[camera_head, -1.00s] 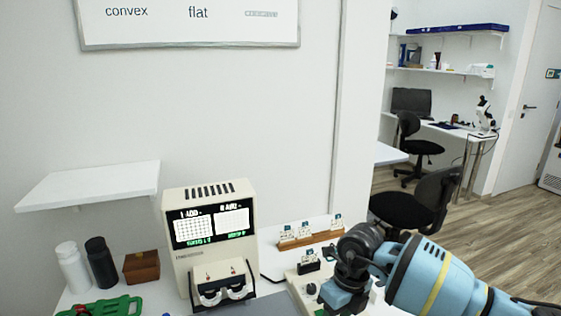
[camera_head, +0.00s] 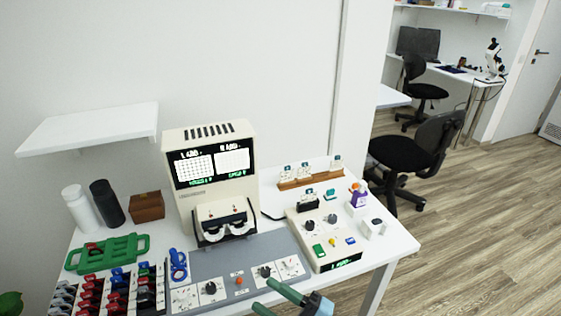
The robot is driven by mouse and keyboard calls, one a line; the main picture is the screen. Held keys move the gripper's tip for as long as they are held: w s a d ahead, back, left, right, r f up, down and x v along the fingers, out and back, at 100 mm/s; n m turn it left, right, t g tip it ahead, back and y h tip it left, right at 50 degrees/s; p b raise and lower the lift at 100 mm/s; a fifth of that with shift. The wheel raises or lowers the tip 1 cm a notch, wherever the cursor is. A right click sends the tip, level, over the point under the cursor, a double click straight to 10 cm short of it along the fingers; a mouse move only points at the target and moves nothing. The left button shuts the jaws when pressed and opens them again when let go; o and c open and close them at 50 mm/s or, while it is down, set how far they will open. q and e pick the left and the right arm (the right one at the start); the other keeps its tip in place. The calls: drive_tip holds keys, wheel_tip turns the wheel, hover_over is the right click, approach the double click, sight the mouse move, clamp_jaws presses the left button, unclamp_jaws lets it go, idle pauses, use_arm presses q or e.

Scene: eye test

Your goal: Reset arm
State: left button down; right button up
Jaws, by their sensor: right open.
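My right gripper (camera_head: 278,297) shows at the bottom edge of the head view, right of centre. Its two dark green fingers stand apart with nothing between them. They are in front of the grey panel (camera_head: 222,271), near its front right part; whether they touch it I cannot tell. The rest of the right arm is cut off by the picture's bottom edge. My left gripper does not show.
A beige eye-test machine (camera_head: 214,132) stands at the table's back. A beige control box (camera_head: 304,233) stands right of the panel. A green tray (camera_head: 127,245) and racks of coloured pieces are at left. A white shelf (camera_head: 90,128) juts from the wall. Open floor (camera_head: 465,240) lies right.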

drive_tip(key=s+d+f+m+t+h, duration=0.4)
drive_tip(key=d+f+m+t+h, duration=0.1)
drive_tip(key=d+f+m+h, duration=0.8)
drive_tip(key=s+d+f+m+g+h, duration=0.1)
drive_tip(key=s+d+f+m+g, duration=0.2)
drive_tip(key=s, duration=0.5)
drive_tip(key=s+d+f+m+g+h, duration=0.2)
drive_tip(key=s+d+f+m+g, duration=0.1)
drive_tip(key=s+d+f+m, duration=0.2)
drive_tip(key=s+f, duration=0.2)
drive_tip(key=s, duration=0.2)
drive_tip(key=shift+s+d+f, duration=0.25)
drive_tip(key=shift+d, duration=0.15)
drive_tip(key=shift+c, duration=1.2)
drive_tip(key=shift+w+a, duration=0.1)
